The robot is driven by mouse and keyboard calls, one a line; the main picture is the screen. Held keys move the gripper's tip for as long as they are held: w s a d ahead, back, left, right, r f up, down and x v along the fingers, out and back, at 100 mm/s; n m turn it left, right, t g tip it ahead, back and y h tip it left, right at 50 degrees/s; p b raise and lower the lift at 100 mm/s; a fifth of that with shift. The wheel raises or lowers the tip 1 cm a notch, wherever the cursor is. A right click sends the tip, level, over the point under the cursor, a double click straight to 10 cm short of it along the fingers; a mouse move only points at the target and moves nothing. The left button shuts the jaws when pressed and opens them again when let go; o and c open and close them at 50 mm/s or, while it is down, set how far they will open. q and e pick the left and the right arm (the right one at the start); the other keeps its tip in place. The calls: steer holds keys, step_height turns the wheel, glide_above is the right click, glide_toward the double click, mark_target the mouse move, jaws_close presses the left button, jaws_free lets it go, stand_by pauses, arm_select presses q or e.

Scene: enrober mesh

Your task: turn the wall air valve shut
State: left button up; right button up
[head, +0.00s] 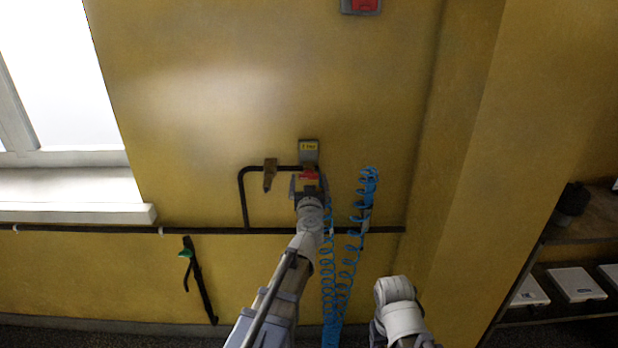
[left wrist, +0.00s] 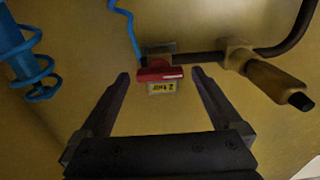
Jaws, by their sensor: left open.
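The wall air valve has a red handle (head: 309,177) on the dark pipe, below a small yellow label plate (head: 309,147). In the left wrist view the red handle (left wrist: 160,74) lies crosswise, roughly in line with the pipe, with the yellow label (left wrist: 162,88) beside it. My left gripper (head: 309,188) is at the valve and partly hides it. In the left wrist view its open fingers (left wrist: 161,76) stand to either side of the handle, with gaps on both sides. I cannot tell how deep the handle sits between them. My right gripper is out of view.
A brass fitting (head: 270,174) sits on the pipe left of the valve. A blue coiled hose (head: 350,258) hangs to the right. A black tool with a green part (head: 199,283) hangs lower left. A red switch (head: 364,5) is above. Shelves (head: 567,284) stand at right.

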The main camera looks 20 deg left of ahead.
arm_select(q)
steer(key=x, duration=0.2)
steer(key=shift+w, duration=0.3)
steer(key=c, duration=1.3)
